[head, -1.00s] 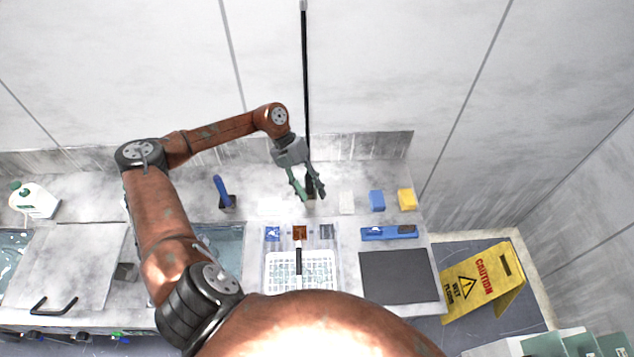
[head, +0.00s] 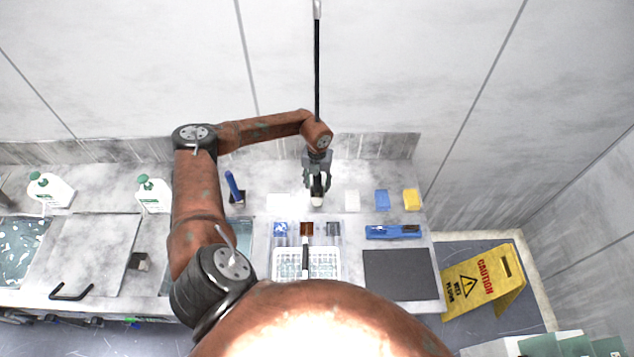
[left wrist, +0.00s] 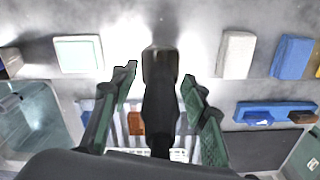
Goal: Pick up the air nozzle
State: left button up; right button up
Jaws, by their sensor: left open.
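The air nozzle (head: 317,188) is a dark piece at the back of the counter, below a black hose that hangs down the wall. My left gripper (head: 317,184) is open, with its two fingers around the nozzle from above. In the left wrist view, the dark nozzle (left wrist: 160,95) stands between the green finger pads of the left gripper (left wrist: 158,85). A gap shows at each side of it there. The gripper partly hides the nozzle in the head view. My right gripper is not in view.
A white pad (head: 352,201), a blue block (head: 382,200) and a yellow block (head: 411,199) lie to the right. A blue tool (head: 393,232) and a dark mat (head: 400,275) lie in front of them. A white basket (head: 290,268) stands nearer. A blue-handled item (head: 234,188) stands to the left.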

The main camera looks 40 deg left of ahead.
pick_arm(q)
jog(key=shift+f, duration=0.7)
jog(key=shift+c, duration=0.4)
grip_shut()
